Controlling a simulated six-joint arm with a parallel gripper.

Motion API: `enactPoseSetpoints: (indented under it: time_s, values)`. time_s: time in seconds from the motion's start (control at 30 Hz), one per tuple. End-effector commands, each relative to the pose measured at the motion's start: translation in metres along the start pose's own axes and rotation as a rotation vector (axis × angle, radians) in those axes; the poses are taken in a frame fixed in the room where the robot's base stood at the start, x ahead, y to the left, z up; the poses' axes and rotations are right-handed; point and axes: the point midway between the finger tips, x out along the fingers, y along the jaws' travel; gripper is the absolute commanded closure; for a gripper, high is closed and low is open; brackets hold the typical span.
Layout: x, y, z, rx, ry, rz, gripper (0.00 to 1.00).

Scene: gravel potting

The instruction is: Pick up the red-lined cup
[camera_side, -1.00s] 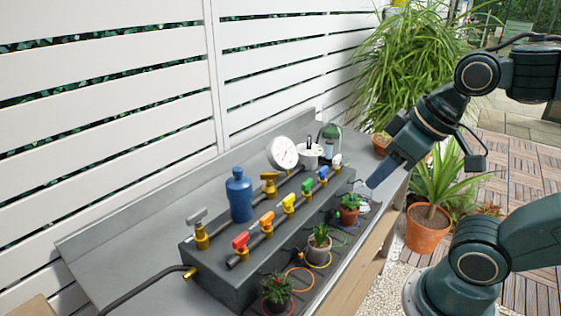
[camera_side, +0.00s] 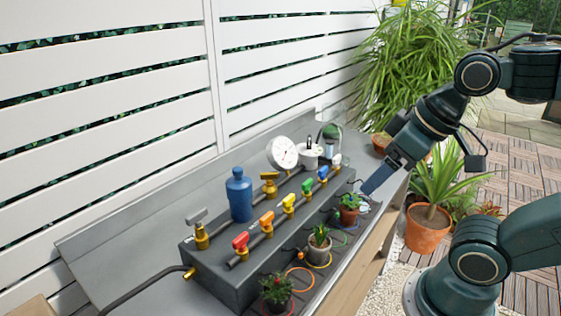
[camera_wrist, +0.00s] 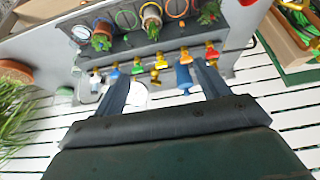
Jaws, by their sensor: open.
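My gripper is at the far right end of the bench in the side view (camera_side: 368,190), pointing down and left beside a potted plant. In the wrist view its two dark fingers stand apart with nothing held between them (camera_wrist: 163,82). A small pale, cup-like object (camera_side: 364,208) lies just below the fingertips in the side view. A pale round shape (camera_wrist: 81,33) shows at the upper left in the wrist view. I cannot make out a red lining on either, so I cannot tell which is the red-lined cup.
A dark manifold block (camera_side: 235,262) carries several coloured valves. A blue bottle (camera_side: 239,195) and white dial gauge (camera_side: 283,153) stand at it. Small potted plants (camera_side: 319,245) line its front ledge, with coloured rings. A slatted white fence (camera_side: 110,110) closes the back.

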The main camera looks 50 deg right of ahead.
Motion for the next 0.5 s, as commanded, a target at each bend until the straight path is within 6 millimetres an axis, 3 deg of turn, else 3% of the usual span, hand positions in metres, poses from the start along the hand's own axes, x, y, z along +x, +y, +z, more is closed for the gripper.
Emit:
enactPoseSetpoints:
  time_s: [0.27, 0.5]
  values:
    - [0.001, 0.001, -0.001, 0.005, -0.003, 0.003, 0.26]
    - [0.007, 0.012, -0.015, 0.053, -0.041, 0.027, 0.26]
